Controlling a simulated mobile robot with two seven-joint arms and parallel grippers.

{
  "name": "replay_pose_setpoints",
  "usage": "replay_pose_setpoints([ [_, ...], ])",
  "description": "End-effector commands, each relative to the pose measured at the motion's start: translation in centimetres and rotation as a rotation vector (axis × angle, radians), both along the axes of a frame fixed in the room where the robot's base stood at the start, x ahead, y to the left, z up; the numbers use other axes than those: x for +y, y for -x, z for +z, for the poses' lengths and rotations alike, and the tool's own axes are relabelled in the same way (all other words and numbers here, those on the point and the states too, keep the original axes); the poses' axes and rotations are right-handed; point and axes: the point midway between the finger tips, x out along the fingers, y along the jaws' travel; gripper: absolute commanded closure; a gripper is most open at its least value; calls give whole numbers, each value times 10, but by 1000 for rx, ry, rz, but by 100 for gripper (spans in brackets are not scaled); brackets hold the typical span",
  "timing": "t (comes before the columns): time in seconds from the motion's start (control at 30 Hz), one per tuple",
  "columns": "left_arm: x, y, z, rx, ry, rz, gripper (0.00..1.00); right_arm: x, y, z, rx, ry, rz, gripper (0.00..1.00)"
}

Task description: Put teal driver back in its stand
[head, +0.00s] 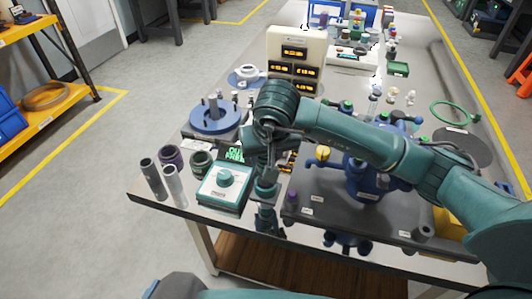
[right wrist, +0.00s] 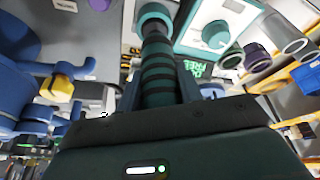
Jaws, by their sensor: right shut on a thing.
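My right gripper (head: 262,172) points down over the near side of the bench, right of the teal box. It is shut on the teal driver (head: 265,188). In the right wrist view the driver (right wrist: 157,68) has a dark ribbed grip between the fingers and a teal collar beyond them. I cannot tell whether its lower end touches the bench. A dark green round cup (head: 201,162) and a dark purple one (head: 172,157) stand to the left, behind the teal box; both look empty. I cannot tell for sure which is the stand. My left gripper is out of view.
The teal-edged box with a knob (head: 225,178) stands close left of the gripper. Two grey tubes (head: 175,187) stand at the left corner. A blue pump-like device (head: 365,178) is to the right. A small purple piece (head: 291,200) is near the front edge.

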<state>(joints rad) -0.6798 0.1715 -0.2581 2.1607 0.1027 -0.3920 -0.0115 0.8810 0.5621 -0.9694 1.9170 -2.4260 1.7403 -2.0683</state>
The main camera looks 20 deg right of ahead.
Motion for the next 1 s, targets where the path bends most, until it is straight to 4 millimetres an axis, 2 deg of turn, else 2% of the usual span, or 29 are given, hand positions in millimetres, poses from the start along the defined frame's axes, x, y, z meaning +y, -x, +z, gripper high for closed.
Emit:
replay_pose_setpoints([
  [1.0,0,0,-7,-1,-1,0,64,0,0,-4,-2,-1,0,92],
])
